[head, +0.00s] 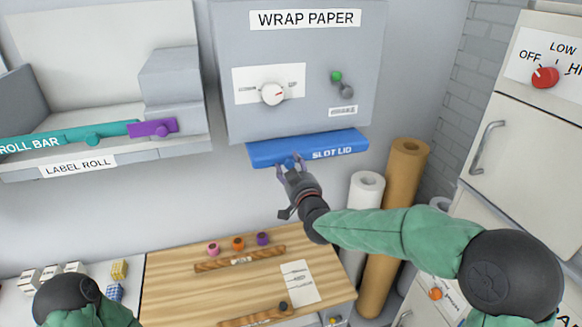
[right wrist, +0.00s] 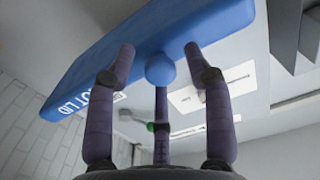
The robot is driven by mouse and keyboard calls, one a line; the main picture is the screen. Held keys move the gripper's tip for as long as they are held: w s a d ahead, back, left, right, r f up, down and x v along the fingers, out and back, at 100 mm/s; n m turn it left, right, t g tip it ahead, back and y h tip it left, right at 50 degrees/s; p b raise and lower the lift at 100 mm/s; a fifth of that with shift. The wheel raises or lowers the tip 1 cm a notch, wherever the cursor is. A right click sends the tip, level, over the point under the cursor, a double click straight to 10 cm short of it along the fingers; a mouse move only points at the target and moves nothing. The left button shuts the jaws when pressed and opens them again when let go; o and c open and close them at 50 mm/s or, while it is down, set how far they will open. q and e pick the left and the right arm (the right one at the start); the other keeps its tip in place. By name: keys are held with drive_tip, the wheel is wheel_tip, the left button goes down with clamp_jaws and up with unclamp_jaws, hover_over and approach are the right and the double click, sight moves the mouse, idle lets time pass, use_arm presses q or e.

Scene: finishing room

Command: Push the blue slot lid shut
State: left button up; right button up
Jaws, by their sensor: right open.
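The blue slot lid (head: 318,148) is a flat panel under the grey wrap paper box (head: 225,75), tilted outward from its lower edge. It has a round blue knob (right wrist: 160,69), which shows between my fingers in the right wrist view. The lid also fills the top of that view (right wrist: 150,35). My right gripper (head: 288,168) is open at the lid's front edge, its fingers around the knob. I cannot tell whether they touch it. In the head view the gripper partly hides the knob. My left gripper is not in view; only part of my left arm shows at the bottom left.
A label roll shelf (head: 190,145) with a teal roll bar (head: 70,138) is at the left. Paper rolls (head: 395,215) stand right of the lid. A wooden table (head: 165,275) is below. A white cabinet (head: 520,150) is at the right. The wall left of my gripper is clear.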

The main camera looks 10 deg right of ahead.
sight(284, 154)
clamp_jaws()
drive_tip(key=w, duration=0.2)
drive_tip(key=w+b, duration=0.1)
drive_tip(key=w, duration=0.1)
drive_tip(key=w+b, duration=0.1)
drive_tip(key=w, duration=0.2)
drive_tip(key=shift+a+f, duration=0.1)
drive_tip(key=shift+a, duration=0.2)
drive_tip(key=shift+r, duration=0.2)
unclamp_jaws()
drive_tip(key=shift+w+f, duration=0.15)
drive_tip(key=shift+w, duration=0.15)
drive_tip(key=shift+s, duration=0.15)
